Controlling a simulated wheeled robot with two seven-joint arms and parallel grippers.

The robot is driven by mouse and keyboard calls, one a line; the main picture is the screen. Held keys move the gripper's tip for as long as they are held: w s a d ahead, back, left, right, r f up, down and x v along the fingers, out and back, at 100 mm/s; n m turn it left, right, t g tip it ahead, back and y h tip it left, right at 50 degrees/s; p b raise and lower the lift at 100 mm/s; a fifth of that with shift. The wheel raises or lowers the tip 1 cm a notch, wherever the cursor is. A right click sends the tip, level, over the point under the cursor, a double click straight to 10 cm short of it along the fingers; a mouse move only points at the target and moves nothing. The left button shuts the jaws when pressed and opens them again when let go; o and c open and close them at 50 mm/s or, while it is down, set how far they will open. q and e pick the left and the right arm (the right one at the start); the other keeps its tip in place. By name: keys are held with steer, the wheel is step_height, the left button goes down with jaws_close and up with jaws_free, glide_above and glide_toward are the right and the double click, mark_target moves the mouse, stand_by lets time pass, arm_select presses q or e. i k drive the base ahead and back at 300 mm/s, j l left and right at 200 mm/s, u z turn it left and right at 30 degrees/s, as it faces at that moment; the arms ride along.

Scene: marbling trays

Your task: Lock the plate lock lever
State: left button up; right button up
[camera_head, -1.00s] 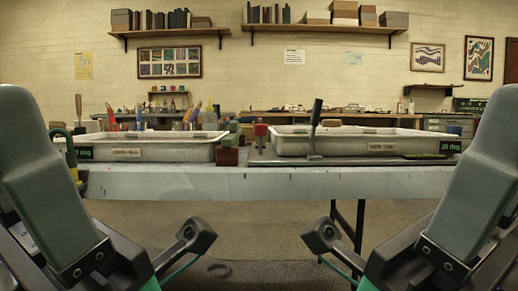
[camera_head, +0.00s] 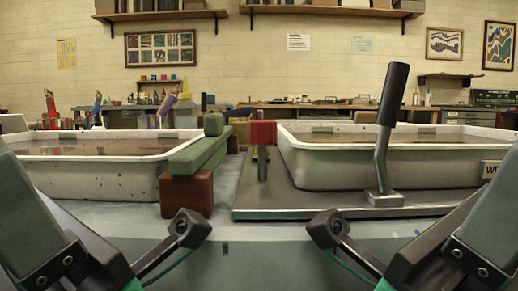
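The plate lock lever (camera_head: 382,165) stands on a dark plate (camera_head: 290,208) at the front of the right tray (camera_head: 345,168). It has a long black grip (camera_head: 393,95) and a bent grey shank on a small grey foot. The lever is nearly upright, its top leaning slightly right. Nothing touches it.
A left tray (camera_head: 118,176) holds dark liquid. Between the trays are a green bar (camera_head: 197,152) on a red-brown block (camera_head: 187,192) and a red block (camera_head: 263,133) on a post. The pale table front (camera_head: 262,262) is bare.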

mark_target(396, 79)
steer(key=k, duration=2)
